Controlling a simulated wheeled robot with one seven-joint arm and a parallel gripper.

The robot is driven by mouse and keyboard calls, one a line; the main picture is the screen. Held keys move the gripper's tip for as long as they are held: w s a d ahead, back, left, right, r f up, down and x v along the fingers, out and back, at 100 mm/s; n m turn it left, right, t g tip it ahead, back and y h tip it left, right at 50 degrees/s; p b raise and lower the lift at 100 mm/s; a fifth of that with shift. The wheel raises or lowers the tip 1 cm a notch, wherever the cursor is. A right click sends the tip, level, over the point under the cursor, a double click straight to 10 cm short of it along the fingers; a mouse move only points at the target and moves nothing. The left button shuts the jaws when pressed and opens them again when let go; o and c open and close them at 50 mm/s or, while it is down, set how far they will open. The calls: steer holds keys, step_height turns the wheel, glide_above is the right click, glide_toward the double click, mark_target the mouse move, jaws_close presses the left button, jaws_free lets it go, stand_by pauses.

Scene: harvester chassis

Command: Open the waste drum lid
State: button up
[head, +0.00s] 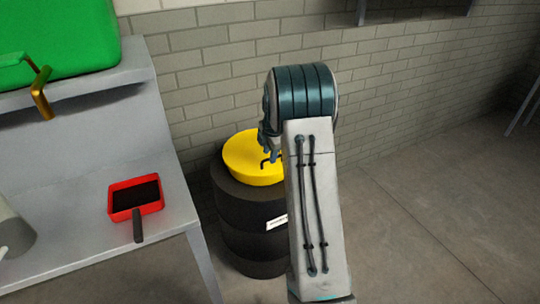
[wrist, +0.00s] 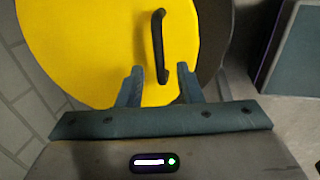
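The waste drum (head: 240,225) is black with a white label and stands on the floor beside the bench. Its round yellow lid (head: 243,153) lies flat on top and looks closed. A thin black handle (head: 268,161) shows on the lid, partly hidden by my arm in the head view. In the wrist view the lid (wrist: 75,45) fills the upper left, and the handle (wrist: 160,45) stands just beyond my fingertips. My gripper (wrist: 160,72) is open, its two fingers apart, with the handle lined up near the gap between them. I cannot tell whether they touch the handle.
A grey bench (head: 90,170) stands left of the drum, holding a red dustpan (head: 136,197) with a dark handle. A green container (head: 50,40) sits on its raised shelf. A brick wall (head: 210,70) is close behind the drum. The floor (head: 430,220) to the right is clear.

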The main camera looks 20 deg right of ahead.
steer(key=shift+w+f, duration=0.1)
steer(key=shift+f, duration=0.35)
jaws_close()
